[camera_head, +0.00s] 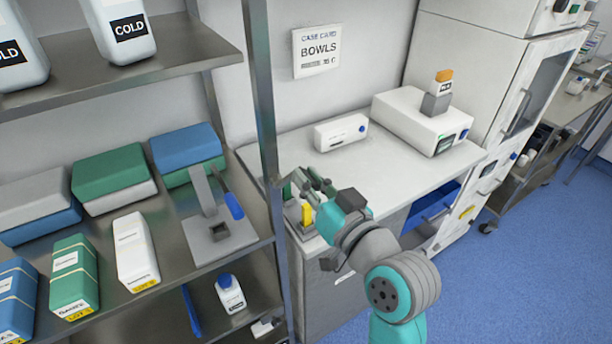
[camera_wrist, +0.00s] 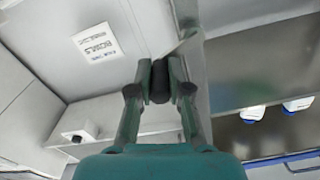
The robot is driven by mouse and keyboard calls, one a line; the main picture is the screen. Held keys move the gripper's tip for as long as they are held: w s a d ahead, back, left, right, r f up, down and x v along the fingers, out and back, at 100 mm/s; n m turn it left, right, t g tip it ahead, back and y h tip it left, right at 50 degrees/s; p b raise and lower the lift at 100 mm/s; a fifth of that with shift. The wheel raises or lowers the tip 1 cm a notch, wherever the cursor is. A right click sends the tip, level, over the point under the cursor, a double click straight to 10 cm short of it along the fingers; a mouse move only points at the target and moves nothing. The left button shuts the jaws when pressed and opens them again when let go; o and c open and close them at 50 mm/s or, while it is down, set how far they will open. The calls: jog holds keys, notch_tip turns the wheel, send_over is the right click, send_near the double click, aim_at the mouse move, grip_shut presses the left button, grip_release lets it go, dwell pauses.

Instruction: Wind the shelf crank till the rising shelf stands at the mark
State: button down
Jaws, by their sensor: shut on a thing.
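My gripper (camera_head: 312,182) is in front of the white counter, close to the rack's upright post. In the wrist view my gripper (camera_wrist: 160,82) is shut on a dark cylindrical knob (camera_wrist: 160,84), which looks like the crank's handle. The crank's arm and hub are hidden or too small to make out. A yellow piece (camera_head: 307,213) and a dark green piece (camera_head: 287,190) show just below and beside the fingers; I cannot tell whether they belong to the crank. I cannot make out for certain which shelf rises or where its mark is.
The metal rack's post (camera_head: 264,110) stands close left of my gripper. A grey stand (camera_head: 218,243) with a blue-handled part (camera_head: 233,206) sits on its middle shelf beside boxes. The counter (camera_head: 405,160) carries a small white box (camera_head: 341,132) and a larger device (camera_head: 420,120). The floor at right is clear.

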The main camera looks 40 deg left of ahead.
jog(key=shift+f+m, duration=0.55)
jog(key=shift+m, duration=0.8)
jog(key=shift+f+m, duration=0.6)
jog(key=shift+m, duration=0.8)
jog(key=shift+f+m, duration=0.55)
jog(key=shift+m, duration=0.8)
jog(key=shift+f, duration=0.1)
jog(key=c, duration=1.1)
grip_release()
jog(key=shift+d, duration=0.1)
jog(key=v, duration=1.2)
